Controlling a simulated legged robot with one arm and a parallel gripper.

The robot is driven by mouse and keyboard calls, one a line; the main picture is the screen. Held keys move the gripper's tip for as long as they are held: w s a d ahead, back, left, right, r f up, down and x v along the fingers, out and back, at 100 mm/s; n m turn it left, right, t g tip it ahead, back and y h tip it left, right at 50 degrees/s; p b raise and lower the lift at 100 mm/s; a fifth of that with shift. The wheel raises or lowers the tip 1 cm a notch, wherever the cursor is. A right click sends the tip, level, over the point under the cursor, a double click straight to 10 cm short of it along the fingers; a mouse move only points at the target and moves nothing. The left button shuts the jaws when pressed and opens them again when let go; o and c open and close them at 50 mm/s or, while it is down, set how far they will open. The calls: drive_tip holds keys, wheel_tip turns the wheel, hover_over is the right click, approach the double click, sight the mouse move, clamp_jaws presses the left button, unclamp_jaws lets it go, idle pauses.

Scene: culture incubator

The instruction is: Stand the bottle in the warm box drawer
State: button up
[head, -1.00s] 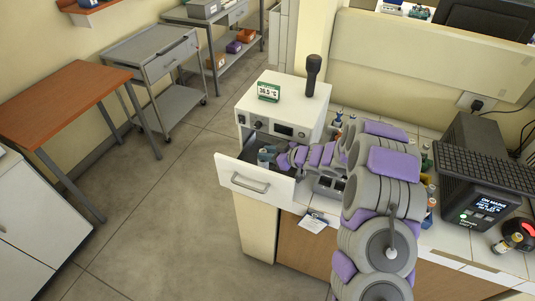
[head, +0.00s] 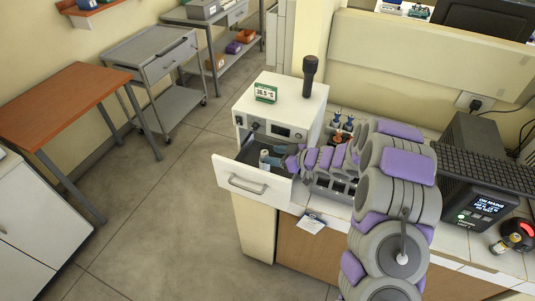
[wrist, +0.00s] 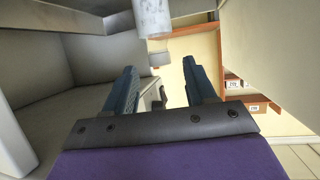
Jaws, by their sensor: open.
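The warm box (head: 283,108) is a white cabinet with a temperature card on top. Its drawer (head: 233,176) is pulled out at the front. A small pale bottle (head: 264,158) appears upright inside the open drawer, near its right side. My gripper (head: 278,161) reaches in from the right, low beside the bottle. In the wrist view my gripper (wrist: 160,75) has its two blue fingers wide apart with nothing clasped between them. A pale mottled cylinder, likely the bottle (wrist: 152,17), shows beyond the fingertips at the top edge, mostly cut off. The bottle's base is hidden.
A dark upright torch-like object (head: 310,76) stands on the warm box. A grey rack (head: 333,187) and several small bottles lie right of the box, partly behind my arm. A black device with a display (head: 484,207) stands at the right. The floor (head: 165,220) left of the drawer is clear.

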drive_tip(key=v, duration=0.8)
drive_tip(key=shift+s+r+p, duration=0.15)
drive_tip(key=shift+s+p, duration=0.05)
drive_tip(key=shift+p, duration=0.25)
drive_tip(key=shift+d, duration=0.3)
drive_tip(key=shift+a, duration=0.1)
